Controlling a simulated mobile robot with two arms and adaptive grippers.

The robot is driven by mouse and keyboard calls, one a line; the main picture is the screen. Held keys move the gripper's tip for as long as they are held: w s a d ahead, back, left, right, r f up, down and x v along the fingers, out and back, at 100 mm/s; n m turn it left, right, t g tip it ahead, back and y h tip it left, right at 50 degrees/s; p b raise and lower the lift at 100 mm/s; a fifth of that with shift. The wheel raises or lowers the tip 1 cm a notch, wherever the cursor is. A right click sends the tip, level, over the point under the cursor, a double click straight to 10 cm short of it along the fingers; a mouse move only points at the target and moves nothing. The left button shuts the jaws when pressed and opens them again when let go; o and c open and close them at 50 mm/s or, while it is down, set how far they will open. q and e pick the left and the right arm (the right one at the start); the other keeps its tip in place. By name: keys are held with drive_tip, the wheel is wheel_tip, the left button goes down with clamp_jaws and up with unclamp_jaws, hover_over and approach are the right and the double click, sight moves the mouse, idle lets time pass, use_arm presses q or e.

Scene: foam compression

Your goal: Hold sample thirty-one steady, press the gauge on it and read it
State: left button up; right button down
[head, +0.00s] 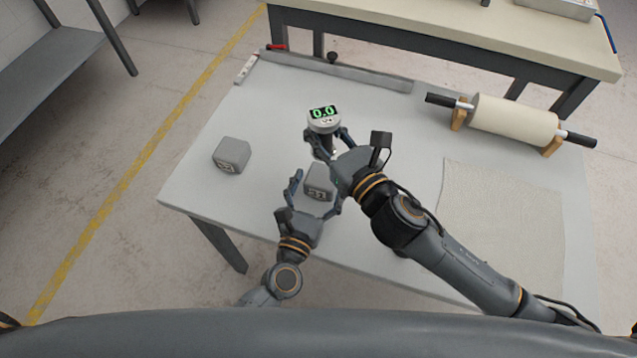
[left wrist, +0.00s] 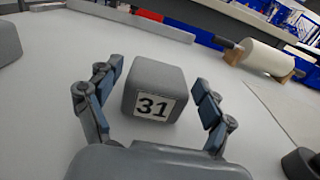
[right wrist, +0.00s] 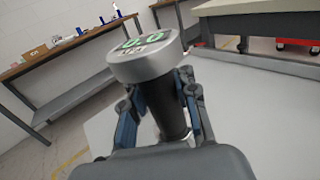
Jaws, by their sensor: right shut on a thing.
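Sample thirty-one is a grey foam block (head: 319,181) on the table; its white "31" label shows in the left wrist view (left wrist: 154,104). My left gripper (head: 318,186) is open, with one finger at each side of the block. In the left wrist view (left wrist: 160,92) gaps show between the fingers and the block. The gauge (head: 323,119) is a round silver head with a green display reading 0.0. My right gripper (right wrist: 163,100) is shut on the gauge's dark handle (right wrist: 168,108), above the table behind the block. The gauge's lower end is mostly hidden by the gripper.
Another grey labelled block (head: 231,155) sits at the left of the table (head: 260,110). A cream roll on a wooden stand (head: 513,122) and a flat cloth sheet (head: 503,215) lie at the right. A low rail (head: 340,75) runs along the back edge.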

use_arm(q)
drive_tip(key=c, duration=0.7)
use_arm(e)
drive_tip(key=shift+r, duration=0.1)
use_arm(q)
drive_tip(key=o, duration=1.2)
drive_tip(key=v, duration=1.2)
drive_tip(key=shift+s, duration=0.1)
use_arm(e)
drive_tip(key=shift+s, duration=0.1)
